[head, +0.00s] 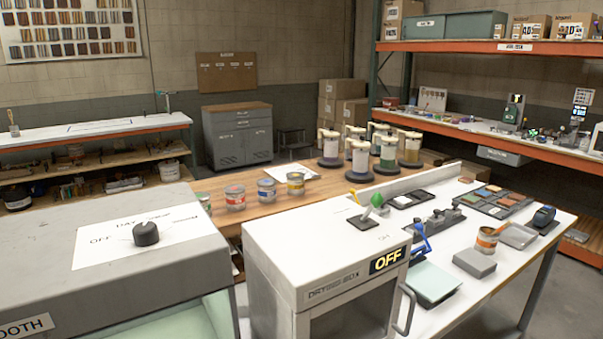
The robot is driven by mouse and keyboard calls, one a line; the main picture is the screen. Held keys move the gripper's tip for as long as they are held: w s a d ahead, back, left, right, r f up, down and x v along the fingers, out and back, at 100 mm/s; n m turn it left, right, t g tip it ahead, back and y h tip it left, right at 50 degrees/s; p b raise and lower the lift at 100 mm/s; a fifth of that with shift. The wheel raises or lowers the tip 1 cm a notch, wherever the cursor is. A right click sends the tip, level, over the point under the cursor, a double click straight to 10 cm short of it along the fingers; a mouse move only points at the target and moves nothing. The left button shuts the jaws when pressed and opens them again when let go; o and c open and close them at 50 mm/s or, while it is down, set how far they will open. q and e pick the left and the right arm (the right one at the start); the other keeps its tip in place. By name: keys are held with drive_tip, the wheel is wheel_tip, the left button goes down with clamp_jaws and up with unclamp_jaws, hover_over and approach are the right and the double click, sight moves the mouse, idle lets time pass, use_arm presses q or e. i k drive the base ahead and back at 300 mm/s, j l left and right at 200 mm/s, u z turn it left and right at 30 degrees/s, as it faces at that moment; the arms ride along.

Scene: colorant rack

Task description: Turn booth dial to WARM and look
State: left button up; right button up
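The booth (150,280) is the grey box at the lower left, with part of a label ending in "OOTH" on its front. A white dial plate (100,255) lies on its top. The black booth dial (146,233) stands on that plate. "OFF" is printed left of the dial and "DAY" behind it; lettering to its right is too small and slanted to read surely. I cannot tell which mark the dial points at. Pale green shows in the booth's opening below. Neither of my grippers is in view.
A white drying box (300,240) with a lit "OFF" display (387,260) stands right of the booth. Behind are a wooden counter with paint cans (235,197) and colorant canisters (360,162). A white table (480,240) at the right holds trays and tools.

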sight(145, 234)
drive_tip(key=u, duration=1.05)
